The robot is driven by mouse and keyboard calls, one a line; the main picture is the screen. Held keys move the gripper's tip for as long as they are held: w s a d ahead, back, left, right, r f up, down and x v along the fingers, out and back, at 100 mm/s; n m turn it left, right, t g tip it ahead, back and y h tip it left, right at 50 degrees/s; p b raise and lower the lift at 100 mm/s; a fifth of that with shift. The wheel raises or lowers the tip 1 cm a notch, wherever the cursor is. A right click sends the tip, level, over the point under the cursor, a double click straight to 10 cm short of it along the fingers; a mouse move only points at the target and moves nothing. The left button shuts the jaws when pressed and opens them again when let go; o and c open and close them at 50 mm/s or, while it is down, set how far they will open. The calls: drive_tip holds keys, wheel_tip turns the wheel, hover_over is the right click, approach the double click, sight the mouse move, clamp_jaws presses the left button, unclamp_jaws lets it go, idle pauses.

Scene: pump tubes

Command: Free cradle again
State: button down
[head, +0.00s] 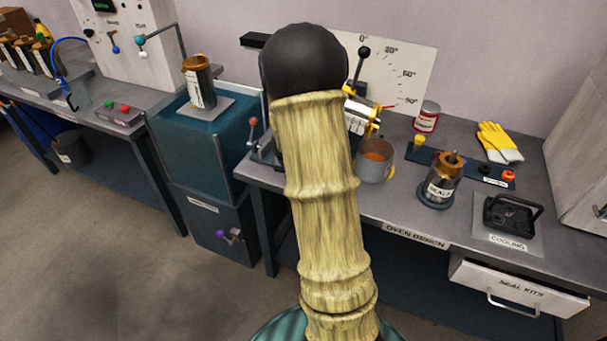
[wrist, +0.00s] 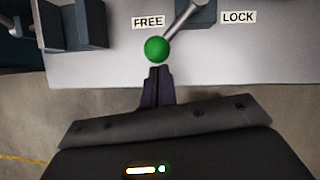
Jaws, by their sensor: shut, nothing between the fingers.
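In the wrist view a lever with a green ball knob (wrist: 157,49) and a metal rod slants down-left from its dark mount. The knob lies just below the FREE label (wrist: 148,22), left of the LOCK label (wrist: 238,18). My gripper (wrist: 155,70) is shut and empty, its tips just below the knob; I cannot tell whether they touch it. In the head view a white tube-like part with yellow fittings (head: 358,115), apparently in the cradle, shows behind my arm. My arm hides the gripper and the green-knobbed lever there.
An angle dial board (head: 408,75) and a black-knobbed lever (head: 364,52) stand behind the cradle. A grey pot (head: 376,160), a red-labelled tin (head: 427,117), a seals canister (head: 441,182) and yellow gloves (head: 497,142) are to the right. A teal cabinet (head: 205,140) stands left.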

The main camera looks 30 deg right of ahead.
drive_tip(key=shift+d, duration=0.15)
drive_tip(key=shift+w+d+r+p, duration=0.1)
drive_tip(key=shift+d+p, duration=0.1)
drive_tip(key=shift+d, duration=0.15)
drive_tip(key=shift+w+d+r+p, duration=0.1)
drive_tip(key=shift+d+p, duration=0.05)
drive_tip(key=shift+d, duration=0.2)
drive_tip(key=shift+s+d, duration=0.2)
drive_tip(key=shift+s, duration=0.05)
drive_tip(key=shift+s+a+f+b, duration=0.1)
drive_tip(key=shift+a+f+b, duration=0.2)
drive_tip(key=shift+a+b, duration=0.25)
drive_tip(key=s+a+r+p, duration=0.3)
drive_tip(key=s+a+r, duration=0.2)
drive_tip(key=r, duration=0.3)
drive_tip(key=shift+s+a, duration=0.25)
drive_tip(key=shift+a, duration=0.6)
drive_tip(key=shift+s+d, duration=0.1)
drive_tip(key=shift+d, duration=0.15)
